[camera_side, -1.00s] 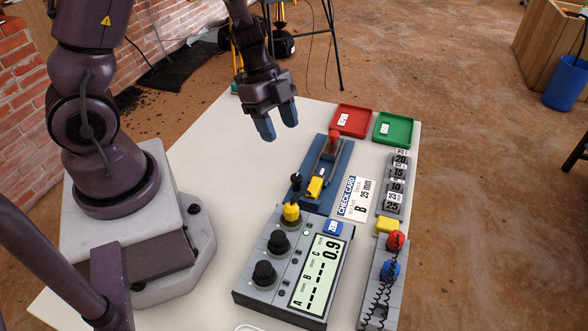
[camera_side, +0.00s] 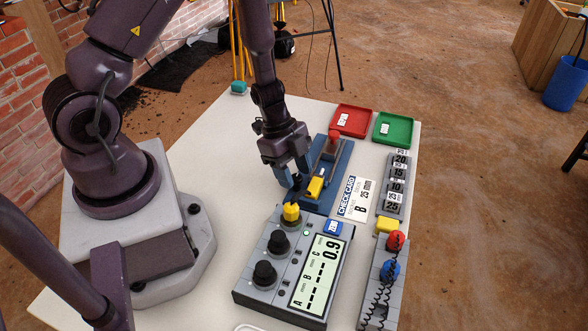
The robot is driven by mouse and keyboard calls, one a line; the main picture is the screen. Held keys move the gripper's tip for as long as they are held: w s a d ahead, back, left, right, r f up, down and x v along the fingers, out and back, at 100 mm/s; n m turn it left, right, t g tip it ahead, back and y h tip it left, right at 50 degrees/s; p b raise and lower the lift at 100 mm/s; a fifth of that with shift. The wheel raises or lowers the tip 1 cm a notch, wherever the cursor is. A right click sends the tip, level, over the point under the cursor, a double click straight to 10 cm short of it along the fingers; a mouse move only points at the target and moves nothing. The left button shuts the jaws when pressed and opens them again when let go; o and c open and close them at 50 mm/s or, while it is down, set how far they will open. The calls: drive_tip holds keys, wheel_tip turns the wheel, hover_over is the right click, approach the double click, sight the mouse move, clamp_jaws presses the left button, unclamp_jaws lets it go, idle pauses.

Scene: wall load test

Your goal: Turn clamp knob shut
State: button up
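The blue clamp fixture (camera_side: 341,164) lies on the table, with a yellow block (camera_side: 315,187) and a red-topped post (camera_side: 333,137) on it. The small black clamp knob (camera_side: 296,182) is at its near left end, partly hidden by my fingers. My gripper (camera_side: 296,175) points down at that knob, one finger on each side. The fingers look spread about as wide as before; whether they touch the knob is too small to tell.
A grey meter box (camera_side: 330,228) with black knobs, a yellow knob (camera_side: 291,212) and a display reading 0.9 stands just in front. A check card (camera_side: 356,199) and a block rack (camera_side: 397,185) lie to the right. Red (camera_side: 368,118) and green (camera_side: 411,128) trays sit behind.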

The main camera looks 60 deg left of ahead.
drive_tip(key=c, duration=0.7)
drive_tip(key=shift+m, duration=0.3)
drive_tip(key=m+g, duration=0.1)
drive_tip(key=m, duration=0.1)
drive_tip(key=shift+w+m, duration=0.1)
drive_tip(key=shift+m, duration=0.3)
drive_tip(key=m+g, duration=0.1)
drive_tip(key=m, duration=0.2)
drive_tip(key=shift+w+m+g, duration=0.1)
drive_tip(key=shift+m+g, duration=0.2)
drive_tip(key=shift+m, duration=0.1)
drive_tip(key=m+g, duration=0.1)
drive_tip(key=m, duration=0.2)
drive_tip(key=m+g, duration=0.1)
drive_tip(key=m, duration=0.1)
drive_tip(key=shift+w+m+y, duration=0.15)
drive_tip(key=shift+m+y, duration=0.25)
drive_tip(key=shift+m, duration=0.3)
